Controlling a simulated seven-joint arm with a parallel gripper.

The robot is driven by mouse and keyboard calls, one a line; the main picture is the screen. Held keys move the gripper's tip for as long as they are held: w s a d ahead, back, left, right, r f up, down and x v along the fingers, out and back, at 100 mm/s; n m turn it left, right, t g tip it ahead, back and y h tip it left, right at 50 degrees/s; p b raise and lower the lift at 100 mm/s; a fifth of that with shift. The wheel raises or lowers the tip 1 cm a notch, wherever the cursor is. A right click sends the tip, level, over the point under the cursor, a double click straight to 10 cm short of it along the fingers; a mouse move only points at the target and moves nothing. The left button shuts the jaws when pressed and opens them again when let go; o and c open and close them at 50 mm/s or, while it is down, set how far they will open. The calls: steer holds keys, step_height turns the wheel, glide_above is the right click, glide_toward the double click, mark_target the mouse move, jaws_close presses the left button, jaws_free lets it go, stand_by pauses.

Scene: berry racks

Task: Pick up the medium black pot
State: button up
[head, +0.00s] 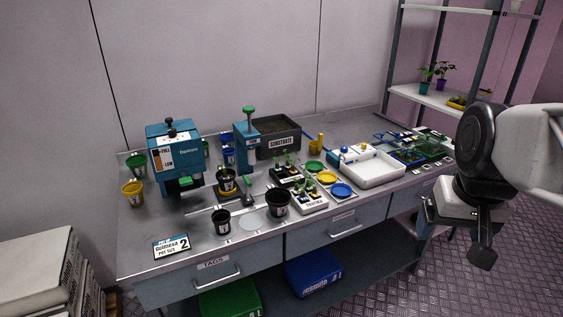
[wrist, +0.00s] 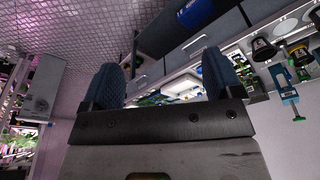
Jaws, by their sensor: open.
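Three black pots stand on the left half of the bench. A smaller one (head: 221,222) is near the front edge, a wider one (head: 278,204) is to its right, and another (head: 227,182) sits under the blue dispenser. I cannot tell for sure which is the medium one. Two dark pots also show at the upper right of the wrist view, one of them here (wrist: 262,49). My gripper (head: 456,240) is open and empty, off to the right, well away from the pots. Its two blue fingers stand apart in the wrist view (wrist: 161,78).
A teal press (head: 174,150), a blue dispenser (head: 246,145) and a substrate bin (head: 279,138) stand behind the pots. Seedling trays, coloured saucers and a white basin (head: 372,168) lie to the right. A sign with a 2 (head: 171,246) stands at the front left.

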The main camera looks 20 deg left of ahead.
steer(key=w+a+r+n+g, duration=0.15)
steer(key=w+a+r, duration=0.25)
steer(key=w+a, duration=0.45)
steer(key=w+a+r+n+t, duration=0.15)
steer(key=w+a+r, duration=0.25)
steer(key=w+a, duration=0.45)
steer(key=n+g, duration=0.2)
steer(key=n, duration=0.6)
glide_above(224, 170)
steer(key=f, duration=2.2)
steer(key=shift+s+d+f, duration=0.2)
steer(key=shift+s+f, duration=0.05)
steer(key=shift+f, duration=0.1)
steer(key=shift+w+a+f+n, duration=0.1)
steer(key=shift+a+f+n, duration=0.2)
steer(key=shift+f, duration=0.2)
steer(key=shift+f, duration=0.15)
steer(key=shift+d+f, duration=0.1)
steer(key=shift+f, duration=1.05)
